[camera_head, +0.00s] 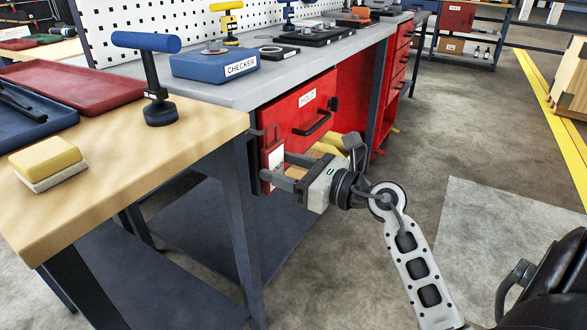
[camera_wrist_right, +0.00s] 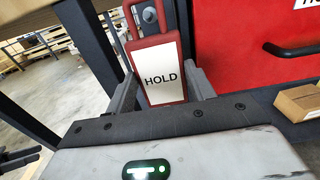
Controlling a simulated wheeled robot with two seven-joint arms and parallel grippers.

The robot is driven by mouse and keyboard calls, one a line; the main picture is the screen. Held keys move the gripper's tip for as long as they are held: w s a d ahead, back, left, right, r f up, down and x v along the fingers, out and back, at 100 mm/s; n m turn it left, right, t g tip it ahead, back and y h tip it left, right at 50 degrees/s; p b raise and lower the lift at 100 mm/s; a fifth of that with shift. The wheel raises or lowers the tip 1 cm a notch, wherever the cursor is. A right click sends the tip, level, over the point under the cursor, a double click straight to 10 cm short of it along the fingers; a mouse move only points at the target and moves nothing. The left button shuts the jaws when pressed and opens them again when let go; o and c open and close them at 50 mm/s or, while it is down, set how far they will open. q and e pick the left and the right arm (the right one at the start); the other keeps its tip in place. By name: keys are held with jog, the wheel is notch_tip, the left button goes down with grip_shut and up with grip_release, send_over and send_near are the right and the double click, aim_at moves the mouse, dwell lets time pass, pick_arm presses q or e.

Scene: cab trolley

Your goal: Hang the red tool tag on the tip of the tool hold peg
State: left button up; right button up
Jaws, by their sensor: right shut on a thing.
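The red tool tag (camera_wrist_right: 166,76) has a white face reading HOLD and a red loop at its top. My right gripper (camera_wrist_right: 163,90) is shut on the tag, with one finger at each side. A grey round-ended peg (camera_wrist_right: 148,16) shows within the tag's loop opening in the wrist view; I cannot tell whether the loop is around it or only in front of it. In the head view the tag (camera_head: 273,157) is upright beside the bench's front corner, in my right gripper (camera_head: 277,169). The peg is hard to make out there.
A red drawer front (camera_head: 295,110) with a black handle (camera_head: 314,125) is close behind the gripper. A dark table leg (camera_head: 240,210) stands to its left. The wooden tabletop (camera_head: 110,185) holds a sponge (camera_head: 47,163) and trays. Open floor (camera_head: 460,130) lies right.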

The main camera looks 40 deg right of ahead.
aim_at(277, 171)
jog(key=shift+x, duration=1.35)
jog(key=shift+w+a+f, duration=0.2)
jog(key=shift+w+f, duration=0.2)
jog(key=shift+w, duration=0.05)
jog(key=shift+w+f, duration=0.1)
jog(key=shift+w, duration=0.05)
jog(key=o, duration=1.1)
jog(key=shift+c, duration=0.2)
jog(key=shift+f, duration=0.1)
